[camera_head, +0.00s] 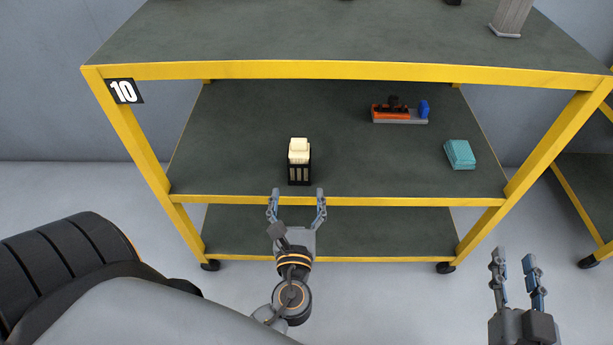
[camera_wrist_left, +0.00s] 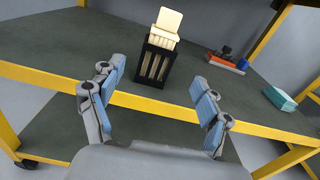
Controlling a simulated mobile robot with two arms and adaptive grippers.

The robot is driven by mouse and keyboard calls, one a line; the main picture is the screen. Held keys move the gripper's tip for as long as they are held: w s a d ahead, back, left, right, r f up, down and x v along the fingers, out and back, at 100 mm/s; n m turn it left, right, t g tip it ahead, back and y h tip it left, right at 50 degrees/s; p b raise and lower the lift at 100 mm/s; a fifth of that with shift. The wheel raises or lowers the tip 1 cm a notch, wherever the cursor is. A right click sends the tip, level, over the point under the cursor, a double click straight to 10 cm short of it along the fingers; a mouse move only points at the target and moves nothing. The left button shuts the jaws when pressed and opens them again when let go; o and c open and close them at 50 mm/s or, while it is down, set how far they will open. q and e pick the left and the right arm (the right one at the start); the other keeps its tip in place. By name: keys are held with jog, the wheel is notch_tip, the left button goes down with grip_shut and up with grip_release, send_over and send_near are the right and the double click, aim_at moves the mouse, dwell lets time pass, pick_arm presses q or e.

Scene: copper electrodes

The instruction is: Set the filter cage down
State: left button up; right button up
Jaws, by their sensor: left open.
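The filter cage (camera_head: 299,173) is a small black slotted holder with cream-coloured filters (camera_head: 299,149) standing up out of it. It stands upright on the middle shelf (camera_head: 235,150) of the yellow-framed cart, near the front edge. It also shows in the left wrist view (camera_wrist_left: 154,63), just beyond the fingers. My left gripper (camera_head: 297,197) is open and empty in front of the cage, at the shelf's front edge, with its fingers apart and not touching it. My right gripper (camera_head: 516,262) is at the lower right, away from the cart, its two fingers apart with nothing between them.
An orange and grey tool with a blue part (camera_head: 398,112) lies at the back right of the middle shelf. A teal box (camera_head: 460,154) sits at its right. The yellow front rail (camera_head: 400,201) and the top shelf (camera_head: 330,35) bound the space. The shelf left of the cage is clear.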

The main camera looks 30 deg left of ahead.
pick_arm(q)
jog(key=d+r+n+h, duration=0.5)
jog(key=d+n+h, duration=0.1)
jog(key=n, duration=0.7)
jog(key=w+d+r+n+t+h, duration=0.1)
jog(key=d+r+n+h, duration=0.3)
jog(key=n, duration=0.9)
jog(key=d+h, duration=0.1)
jog(key=h, duration=0.2)
jog(key=shift+w+d+r+n, duration=0.25)
jog(key=shift+d+r+n, duration=0.1)
jog(key=shift+n, duration=0.05)
